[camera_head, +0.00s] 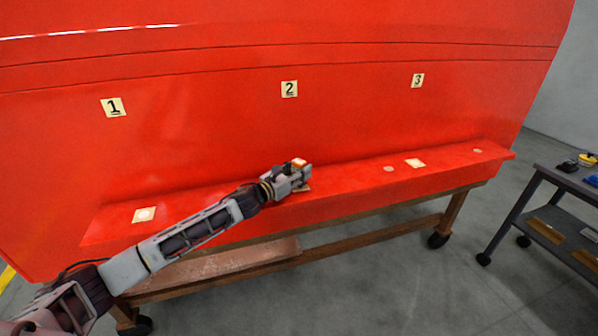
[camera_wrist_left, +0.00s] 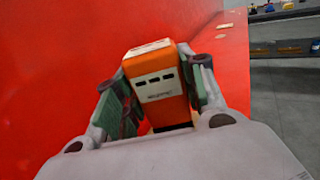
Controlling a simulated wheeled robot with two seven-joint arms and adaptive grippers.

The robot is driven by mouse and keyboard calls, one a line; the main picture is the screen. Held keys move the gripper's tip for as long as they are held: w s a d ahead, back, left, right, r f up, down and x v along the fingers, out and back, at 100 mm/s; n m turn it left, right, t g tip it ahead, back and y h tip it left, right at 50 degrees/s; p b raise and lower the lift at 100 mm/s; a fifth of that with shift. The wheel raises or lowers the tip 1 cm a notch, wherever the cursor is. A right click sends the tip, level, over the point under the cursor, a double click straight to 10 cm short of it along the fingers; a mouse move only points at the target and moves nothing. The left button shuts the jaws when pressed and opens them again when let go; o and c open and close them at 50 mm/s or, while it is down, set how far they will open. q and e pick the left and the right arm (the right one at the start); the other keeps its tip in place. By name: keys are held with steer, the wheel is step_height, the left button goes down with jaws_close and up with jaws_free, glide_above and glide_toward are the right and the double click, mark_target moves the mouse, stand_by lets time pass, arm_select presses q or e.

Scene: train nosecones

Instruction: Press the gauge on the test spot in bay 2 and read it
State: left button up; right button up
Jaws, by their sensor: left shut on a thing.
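My left gripper (camera_head: 299,175) is shut on the gauge (camera_head: 299,162), a small orange block with a pale end. In the left wrist view the gauge (camera_wrist_left: 156,88) sits between both fingers, its white face with dark slots toward the camera. The gripper is at the red ledge below the number 2 label (camera_head: 289,89). A pale patch (camera_head: 304,188) shows there, mostly hidden by the gripper. I cannot tell whether the gauge touches it. My right gripper is not in view.
The red nosecone (camera_head: 220,120) rises behind the ledge (camera_head: 345,183). Labels 1 (camera_head: 113,107) and 3 (camera_head: 418,80) mark other bays, with pale patches on the ledge at left (camera_head: 144,214) and right (camera_head: 415,163). A dark cart (camera_head: 560,184) stands at far right.

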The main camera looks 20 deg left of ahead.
mark_target(299, 161)
arm_select(q)
steer(key=shift+f+b, duration=0.45)
steer(key=shift+f, duration=0.05)
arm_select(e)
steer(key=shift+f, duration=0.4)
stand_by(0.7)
arm_select(q)
steer(key=shift+s+f, duration=0.1)
steer(key=shift+f, duration=0.25)
stand_by(1.1)
steer(key=shift+r+p, duration=0.95)
steer(key=shift+r, duration=0.15)
steer(key=shift+r+p, duration=0.35)
steer(key=shift+r, duration=0.15)
steer(key=shift+r+p, duration=0.75)
steer(key=shift+r, duration=0.1)
steer(key=shift+r+p, duration=0.35)
steer(key=shift+r, duration=0.1)
steer(key=shift+r+p, duration=0.9)
steer(key=shift+r, duration=0.05)
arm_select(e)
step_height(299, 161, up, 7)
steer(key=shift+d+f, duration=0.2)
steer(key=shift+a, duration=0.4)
